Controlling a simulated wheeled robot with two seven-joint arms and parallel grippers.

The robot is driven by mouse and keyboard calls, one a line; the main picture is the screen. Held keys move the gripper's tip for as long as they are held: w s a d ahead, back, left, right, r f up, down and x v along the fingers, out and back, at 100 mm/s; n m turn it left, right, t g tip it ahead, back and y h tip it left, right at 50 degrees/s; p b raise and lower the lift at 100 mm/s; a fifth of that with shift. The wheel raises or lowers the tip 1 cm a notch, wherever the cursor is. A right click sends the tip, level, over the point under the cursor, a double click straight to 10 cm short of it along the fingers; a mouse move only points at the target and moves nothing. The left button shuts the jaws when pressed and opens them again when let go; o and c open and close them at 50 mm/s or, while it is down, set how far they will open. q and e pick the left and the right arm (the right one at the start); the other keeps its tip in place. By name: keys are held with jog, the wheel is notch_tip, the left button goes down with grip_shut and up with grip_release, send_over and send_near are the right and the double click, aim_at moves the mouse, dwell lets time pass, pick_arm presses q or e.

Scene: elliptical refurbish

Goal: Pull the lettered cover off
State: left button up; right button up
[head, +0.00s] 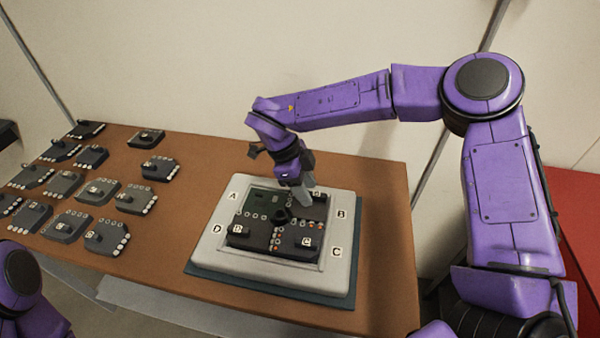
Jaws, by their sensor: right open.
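A white square frame (224,253) marked A, B, C and D sits on a dark teal base (270,291) on the table. Its D quadrant holds a dark cover (247,242) with a lettered knob. Its C quadrant holds a similar dark cover (297,248) with a lettered knob. The A quadrant shows a green board (264,203). The B quadrant holds a dark piece (318,208), partly hidden by my gripper. My right gripper (301,196) is open, pointing down at the B quadrant; contact cannot be told. My left gripper is out of view; only part of that arm shows at lower left.
A red surface (575,215) lies at the far right. The table right of the frame is clear.

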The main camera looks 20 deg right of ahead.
jog(key=shift+w+f, duration=0.3)
jog(key=shift+f, duration=0.05)
jog(key=shift+s+r, duration=0.25)
jog(key=shift+s, duration=0.2)
jog(key=c, duration=0.3)
grip_shut()
jog(key=shift+w, duration=0.1)
dwell(0.9)
